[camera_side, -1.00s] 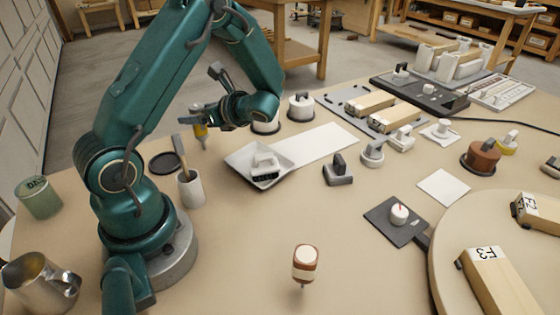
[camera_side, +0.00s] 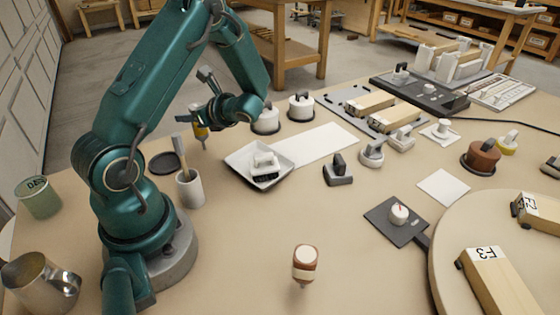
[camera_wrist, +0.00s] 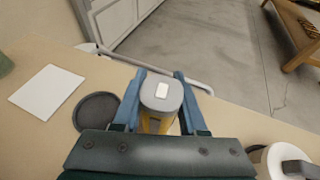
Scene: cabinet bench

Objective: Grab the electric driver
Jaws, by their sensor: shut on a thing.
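The electric driver has a grey cap (camera_wrist: 161,93) and a yellow body, which shows in the side view (camera_side: 201,133) with its thin tip pointing down. It is roughly upright near the back left edge of the bench, behind the pen cup. My gripper (camera_side: 200,118) is shut around it; in the wrist view its two blue fingers (camera_wrist: 159,80) lie on either side of the grey cap. I cannot tell whether the tip touches the bench. The fingers hide part of the body.
A dark round disc (camera_side: 166,162) lies beside the driver. The cup with a brush (camera_side: 190,188) stands in front. A white tray (camera_side: 237,157) holding a white block is to the right, with white knobbed weights (camera_side: 300,107) behind.

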